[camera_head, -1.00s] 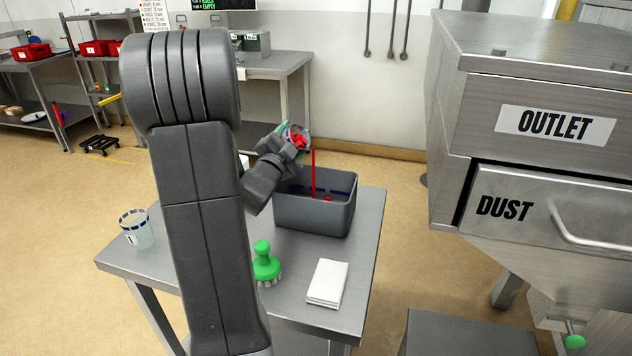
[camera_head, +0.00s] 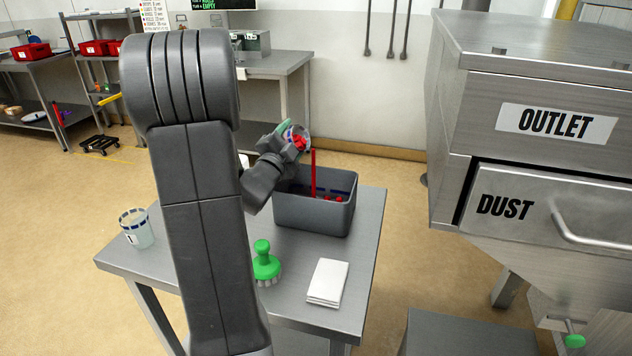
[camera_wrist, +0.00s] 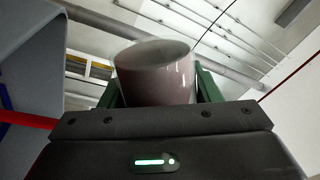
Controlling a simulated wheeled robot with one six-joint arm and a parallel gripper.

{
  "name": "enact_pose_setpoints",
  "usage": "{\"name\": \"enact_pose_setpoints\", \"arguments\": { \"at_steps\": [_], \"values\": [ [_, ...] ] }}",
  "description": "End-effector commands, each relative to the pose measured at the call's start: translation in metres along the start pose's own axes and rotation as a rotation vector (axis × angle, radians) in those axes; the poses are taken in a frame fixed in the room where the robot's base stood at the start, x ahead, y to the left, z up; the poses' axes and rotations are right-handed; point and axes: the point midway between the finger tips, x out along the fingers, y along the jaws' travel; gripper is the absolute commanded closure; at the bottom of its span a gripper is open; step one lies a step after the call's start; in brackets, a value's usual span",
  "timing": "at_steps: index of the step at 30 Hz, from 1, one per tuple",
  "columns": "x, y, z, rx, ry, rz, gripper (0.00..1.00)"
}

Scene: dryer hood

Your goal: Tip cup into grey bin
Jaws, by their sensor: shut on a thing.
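My gripper (camera_head: 285,134) is shut on a cup (camera_head: 303,137) and holds it tilted above the left back part of the grey bin (camera_head: 312,213). The cup has a clear wall with a dark band, and red contents show at its mouth. A thin red stream (camera_head: 313,172) falls from the cup into the bin. Small red pieces lie inside the bin, partly hidden by its front wall. In the wrist view, the cup (camera_wrist: 155,72) sits between the green fingers, its inside hidden.
The bin stands on a metal table with a second clear cup (camera_head: 136,228), a green brush (camera_head: 264,262) and a white cloth (camera_head: 328,282). A metal cabinet (camera_head: 545,150) marked OUTLET and DUST is at the right.

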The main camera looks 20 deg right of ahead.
Motion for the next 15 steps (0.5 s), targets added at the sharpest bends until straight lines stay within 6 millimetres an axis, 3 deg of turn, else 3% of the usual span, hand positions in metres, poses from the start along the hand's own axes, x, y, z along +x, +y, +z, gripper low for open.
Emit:
{"name": "enact_pose_setpoints", "arguments": {
  "at_steps": [15],
  "values": [
    [-0.0004,0.0023,0.0009,0.056,0.011,-0.001,0.75]
  ]
}}
